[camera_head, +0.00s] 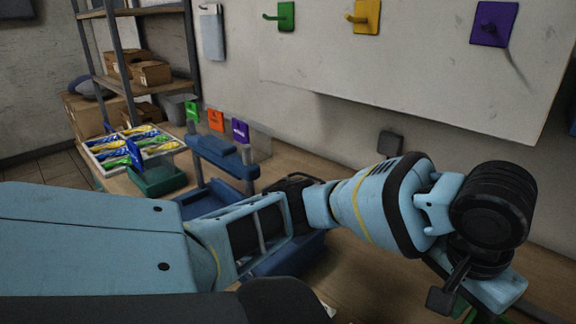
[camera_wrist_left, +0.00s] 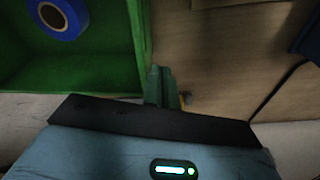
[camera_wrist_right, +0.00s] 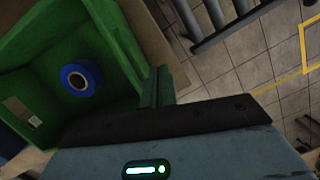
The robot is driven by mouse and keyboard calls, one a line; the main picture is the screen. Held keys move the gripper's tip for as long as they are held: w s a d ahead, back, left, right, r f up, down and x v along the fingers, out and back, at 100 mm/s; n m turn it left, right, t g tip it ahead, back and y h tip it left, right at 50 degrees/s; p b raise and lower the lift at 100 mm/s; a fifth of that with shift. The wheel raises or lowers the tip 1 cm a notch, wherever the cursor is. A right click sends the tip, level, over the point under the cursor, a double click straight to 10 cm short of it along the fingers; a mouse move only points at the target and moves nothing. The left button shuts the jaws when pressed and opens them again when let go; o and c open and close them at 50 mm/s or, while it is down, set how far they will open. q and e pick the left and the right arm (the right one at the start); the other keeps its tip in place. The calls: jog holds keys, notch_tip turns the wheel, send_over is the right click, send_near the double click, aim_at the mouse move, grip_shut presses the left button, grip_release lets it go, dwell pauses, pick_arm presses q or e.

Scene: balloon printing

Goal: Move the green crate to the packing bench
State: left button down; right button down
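The green crate (camera_wrist_left: 95,82) fills the left of the left wrist view, with a blue tape roll (camera_wrist_left: 62,18) inside. The crate (camera_wrist_right: 110,42) and roll (camera_wrist_right: 80,78) also show in the right wrist view. My left gripper (camera_wrist_left: 160,86) has its fingers close together on the crate's side wall. My right gripper (camera_wrist_right: 157,86) is likewise shut on a wall of the crate. In the head view my left arm crosses to the lower right, where only slivers of green show below its hand. I cannot tell which surface is the packing bench.
A wooden table (camera_head: 352,268) runs along the wall, carrying a blue printing stand (camera_head: 222,158), a small dark green bin (camera_head: 160,182) and a white tray (camera_head: 92,148) of colourful packets. A shelf rack (camera_head: 150,87) stands at the back left. Tiled floor (camera_wrist_right: 262,65) shows beyond the crate.

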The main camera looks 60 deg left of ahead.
pick_arm(q)
jog(key=c, duration=1.8)
grip_release()
jog(key=shift+o, duration=0.4)
jog(key=shift+a, duration=0.1)
pick_arm(e)
jog(key=c, duration=1.7)
grip_release()
jog(key=shift+d, duration=0.1)
pick_arm(q)
jog(key=shift+f, duration=0.1)
notch_tip(320, 180, up, 12)
jog(key=s, duration=0.2)
pick_arm(e)
jog(key=r, duration=0.4)
jog(key=s+r, duration=0.1)
jog(key=r, duration=0.2)
jog(key=s+r, duration=0.1)
jog(key=r, duration=0.3)
jog(key=shift+s+r, duration=0.1)
jog(key=shift+r, duration=0.25)
